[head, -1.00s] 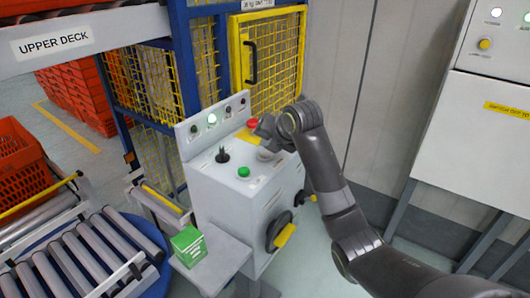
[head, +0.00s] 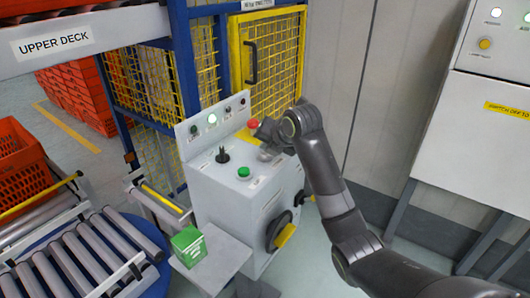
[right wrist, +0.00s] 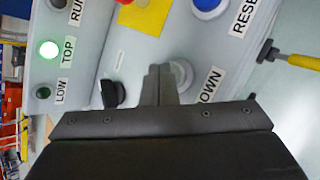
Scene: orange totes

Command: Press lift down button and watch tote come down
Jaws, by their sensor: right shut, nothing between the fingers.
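The grey control console (head: 228,195) stands in the middle of the head view. In the right wrist view, a pale round button (right wrist: 182,74) sits beside a label ending "OWN" (right wrist: 209,92), partly hidden by my fingers. My right gripper (right wrist: 165,72) is shut and empty, its tips over or against this button; contact cannot be told. My right gripper (head: 267,142) also shows over the console in the head view. The TOP lamp (right wrist: 49,50) is lit green and the LOW lamp (right wrist: 43,93) is dark. An orange tote (head: 20,165) is at the left. My left gripper is out of view.
The console also has a green button (head: 244,172), a red button (head: 253,123) and a black selector (head: 222,155). A blue RESET button (right wrist: 207,5) is near my fingers. A green box (head: 188,244) sits on the side shelf. Yellow mesh fencing (head: 275,65) stands behind.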

